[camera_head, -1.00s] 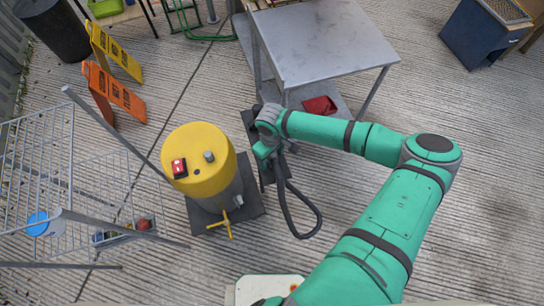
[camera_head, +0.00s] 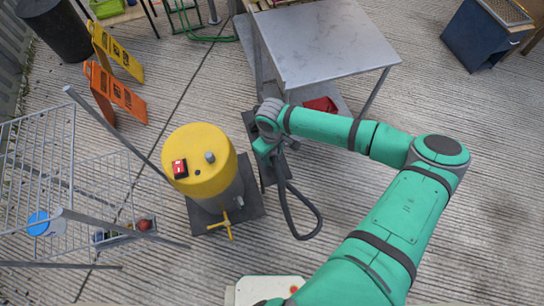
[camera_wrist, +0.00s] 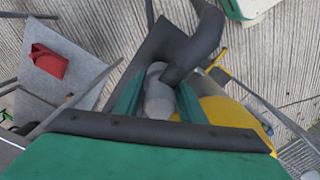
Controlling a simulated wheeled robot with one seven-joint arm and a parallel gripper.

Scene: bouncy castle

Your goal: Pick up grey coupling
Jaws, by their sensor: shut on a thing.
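The grey coupling (camera_wrist: 158,102) is a smooth light-grey cylinder in the wrist view. It sits between the green fingers of my gripper (camera_wrist: 160,84), which are shut on it. A thick dark hose (camera_wrist: 196,52) bends away from its far end. In the head view my gripper (camera_head: 265,148) is right of the yellow-topped machine (camera_head: 199,160), and the hose (camera_head: 306,222) hangs below it in a loop. The coupling is hidden there behind my gripper and wrist.
A metal table (camera_head: 325,45) stands behind, with a red item (camera_head: 321,104) on its lower shelf. A wire rack (camera_head: 105,190) is at left. Orange (camera_head: 115,93) and yellow (camera_head: 115,50) floor signs stand beyond it. The right-hand floor is open.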

